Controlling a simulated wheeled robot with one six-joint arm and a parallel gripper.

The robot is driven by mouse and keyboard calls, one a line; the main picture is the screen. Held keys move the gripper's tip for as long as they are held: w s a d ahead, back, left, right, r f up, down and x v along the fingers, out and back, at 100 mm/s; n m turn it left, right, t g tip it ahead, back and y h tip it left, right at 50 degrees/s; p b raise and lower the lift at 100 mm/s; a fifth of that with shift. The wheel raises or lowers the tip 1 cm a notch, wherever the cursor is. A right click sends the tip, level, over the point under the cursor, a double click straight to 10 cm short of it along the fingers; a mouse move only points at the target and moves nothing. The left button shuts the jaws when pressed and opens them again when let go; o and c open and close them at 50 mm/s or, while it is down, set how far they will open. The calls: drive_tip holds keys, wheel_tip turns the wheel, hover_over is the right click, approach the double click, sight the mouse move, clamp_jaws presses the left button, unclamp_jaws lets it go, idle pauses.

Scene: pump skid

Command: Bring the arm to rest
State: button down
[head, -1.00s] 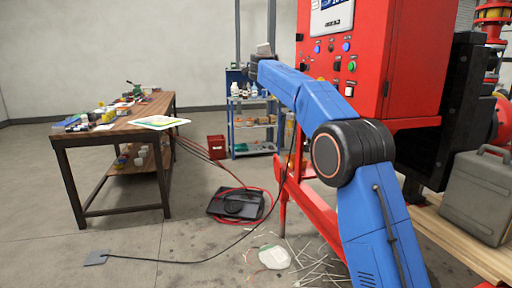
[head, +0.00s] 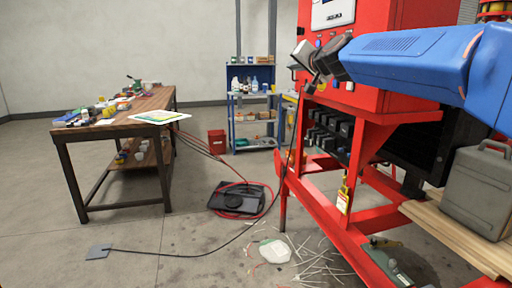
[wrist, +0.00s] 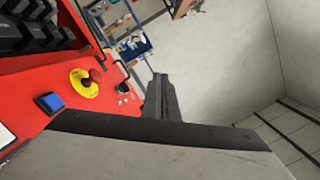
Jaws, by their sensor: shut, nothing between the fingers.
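My blue arm (head: 410,55) reaches in from the right edge of the head view, nearly level across the front of the red control cabinet (head: 395,95). My gripper (head: 305,57) is at its left end, beside the cabinet's left edge; it looks small there. In the wrist view my gripper (wrist: 161,98) shows as dark fingers close together beyond a broad grey body. It is shut and holds nothing. The cabinet's red face, with a red and yellow emergency stop (wrist: 88,82) and a blue button (wrist: 49,103), lies left of the fingers.
A wooden workbench (head: 150,118) with clutter stands at left. A blue shelf (head: 252,147) stands behind. A black case (head: 236,199), cables and thin sticks lie on the floor. A grey-green canister (head: 478,190) stands on planks at right. The floor in front of the bench is mostly open.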

drive_tip(key=s+d+f+n+g+h, duration=0.1)
drive_tip(key=s+d+f+g, duration=0.2)
drive_tip(key=s+f, duration=1.1)
drive_tip(key=s+d+f+n+g+h, duration=0.1)
drive_tip(key=s+d+f+g, duration=0.3)
drive_tip(key=s+d+f, duration=0.4)
drive_tip(key=s+d+f+n+g+h, duration=0.2)
drive_tip(key=s+d+f+g+h, duration=0.1)
drive_tip(key=s+f, duration=1.9)
drive_tip(key=s+d+g, duration=0.1)
drive_tip(key=s+d, duration=0.1)
drive_tip(key=s, duration=0.3)
drive_tip(key=shift+d, duration=0.2)
